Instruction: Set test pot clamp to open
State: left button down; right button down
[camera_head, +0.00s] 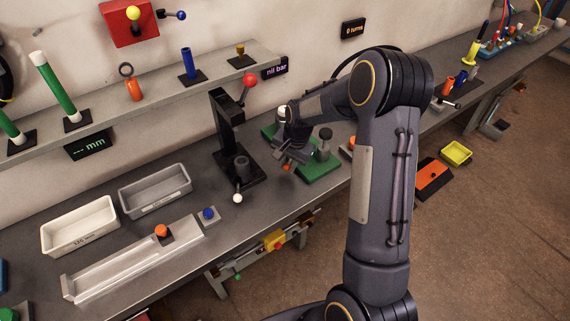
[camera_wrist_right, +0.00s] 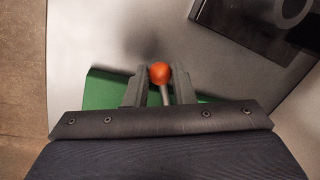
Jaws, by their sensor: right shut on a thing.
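The test pot clamp appears to be the lever with an orange ball knob (camera_head: 286,168) at the near edge of a green base plate (camera_head: 318,169). In the right wrist view the orange knob (camera_wrist_right: 160,72) tops a thin grey rod, with the green plate (camera_wrist_right: 103,90) behind it. My right gripper (camera_head: 292,160) reaches down over the plate. Its fingers (camera_wrist_right: 159,86) are shut on the knob and rod from both sides. A grey cylinder with a dark cap (camera_head: 325,143) stands on the plate to the right. My gripper hides part of the fixture. My left gripper is not in view.
A black press (camera_head: 222,120) with a red-ball lever stands just left of the plate. Trays (camera_head: 80,226) and a long metal trough (camera_head: 130,262) lie farther left.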

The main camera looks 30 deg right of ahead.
jog(key=shift+s+d+n, duration=0.25)
jog(key=shift+s+n, duration=0.05)
jog(key=shift+n, duration=0.4)
jog(key=c, duration=1.2)
grip_release()
jog(key=shift+c, duration=0.2)
notch_tip(320, 180, up, 8)
jog(key=s+b, duration=0.1)
jog(key=shift+d+f, duration=0.15)
jog(key=shift+d, duration=0.3)
